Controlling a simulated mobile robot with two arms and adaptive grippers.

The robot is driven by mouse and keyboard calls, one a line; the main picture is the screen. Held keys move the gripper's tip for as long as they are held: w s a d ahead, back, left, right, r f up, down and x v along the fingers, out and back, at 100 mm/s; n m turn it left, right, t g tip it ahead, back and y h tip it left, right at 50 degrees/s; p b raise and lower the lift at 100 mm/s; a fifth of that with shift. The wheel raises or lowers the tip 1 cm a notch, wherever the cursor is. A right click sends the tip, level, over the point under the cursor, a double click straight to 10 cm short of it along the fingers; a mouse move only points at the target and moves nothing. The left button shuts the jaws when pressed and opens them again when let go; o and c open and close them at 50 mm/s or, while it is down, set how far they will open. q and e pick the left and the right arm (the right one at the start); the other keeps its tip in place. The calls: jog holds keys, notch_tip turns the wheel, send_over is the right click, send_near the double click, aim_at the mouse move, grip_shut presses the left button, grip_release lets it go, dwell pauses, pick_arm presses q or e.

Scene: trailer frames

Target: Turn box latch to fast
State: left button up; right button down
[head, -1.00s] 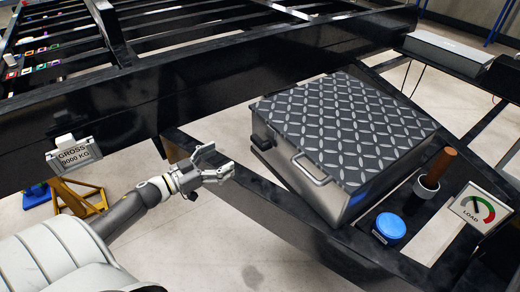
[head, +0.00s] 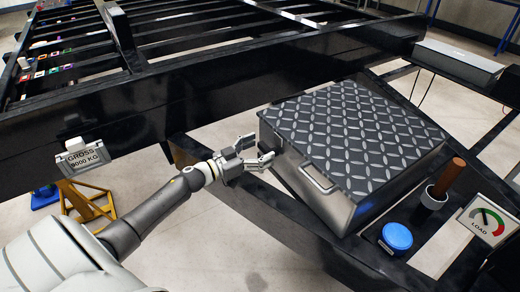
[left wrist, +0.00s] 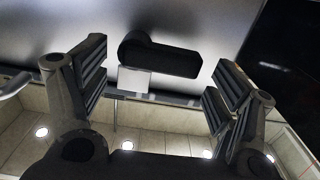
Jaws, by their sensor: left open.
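The metal box (head: 330,200) with a dark diamond-plate lid (head: 355,135) sits on the black trailer frame. Its black latch (left wrist: 160,55) shows in the left wrist view on the box's side, lying roughly crosswise with a rounded end at the left. A small pale plate (left wrist: 134,81) is just below the latch. My left gripper (head: 262,155) is open at the box's left side. In the left wrist view its two fingers (left wrist: 158,88) stand left and right of the latch, apart from it. In the head view the gripper hides the latch. My right gripper is not in view.
A blue button (head: 397,236), a brown-handled lever (head: 445,180) and a load gauge (head: 482,220) stand at the right. A gross weight plate (head: 84,157) hangs from the black beam (head: 200,95).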

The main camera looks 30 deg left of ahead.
pick_arm(q)
jog(key=shift+w, duration=0.15)
jog(key=c, duration=0.9)
jog(key=shift+r, duration=0.1)
jog(key=shift+c, duration=0.2)
